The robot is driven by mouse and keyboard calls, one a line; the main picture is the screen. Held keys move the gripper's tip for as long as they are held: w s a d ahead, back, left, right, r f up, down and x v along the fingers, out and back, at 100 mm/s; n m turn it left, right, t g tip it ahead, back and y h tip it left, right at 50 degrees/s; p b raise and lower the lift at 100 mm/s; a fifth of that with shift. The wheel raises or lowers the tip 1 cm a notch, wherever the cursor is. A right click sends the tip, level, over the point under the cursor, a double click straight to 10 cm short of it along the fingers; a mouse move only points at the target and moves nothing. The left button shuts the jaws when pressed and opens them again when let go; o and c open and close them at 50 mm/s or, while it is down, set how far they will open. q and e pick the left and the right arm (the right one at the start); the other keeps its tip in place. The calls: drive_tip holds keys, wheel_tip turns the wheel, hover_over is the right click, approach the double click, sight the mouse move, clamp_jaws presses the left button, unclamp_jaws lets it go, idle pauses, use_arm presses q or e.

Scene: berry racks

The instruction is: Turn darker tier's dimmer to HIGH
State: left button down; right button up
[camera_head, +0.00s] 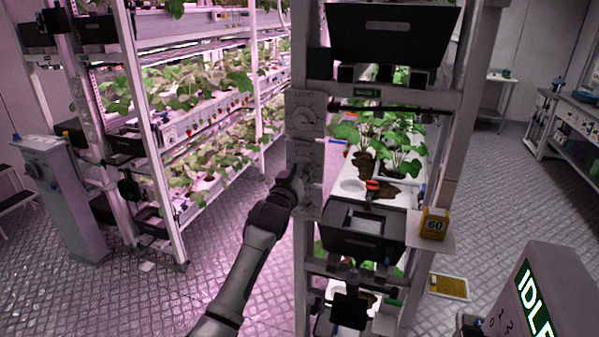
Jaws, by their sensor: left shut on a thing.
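A rack post in the middle carries a light control panel with an upper dimmer dial (304,118), a pale round knob under a "LIGHT" label. A lower dimmer panel (304,150) sits below it; its knob is mostly hidden by my gripper. My left gripper (299,181) reaches up from the bottom and is shut on the lower dimmer knob, at the panel's face. The knob's pointer and setting marks cannot be read. The rack's white plant tier (350,188) holds leafy plants right of the post. My right gripper is not in view.
A grey post with an "IDLE" display (545,290) stands at the lower right. Pink-lit racks (150,130) stand at the left, with open metal floor (180,300) between.

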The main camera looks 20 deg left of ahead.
use_arm(q)
drive_tip(key=m, duration=0.4)
drive_tip(key=shift+m, duration=0.4)
drive_tip(key=m, duration=0.4)
drive_tip(key=shift+h, duration=0.3)
drive_tip(key=shift+m, duration=0.4)
drive_tip(key=c, duration=0.8)
unclamp_jaws()
drive_tip(key=shift+c, duration=0.2)
drive_tip(key=s, duration=1.2)
drive_tip(key=shift+a+f, duration=0.15)
drive_tip(key=shift+f, duration=0.1)
drive_tip(key=shift+f, duration=0.1)
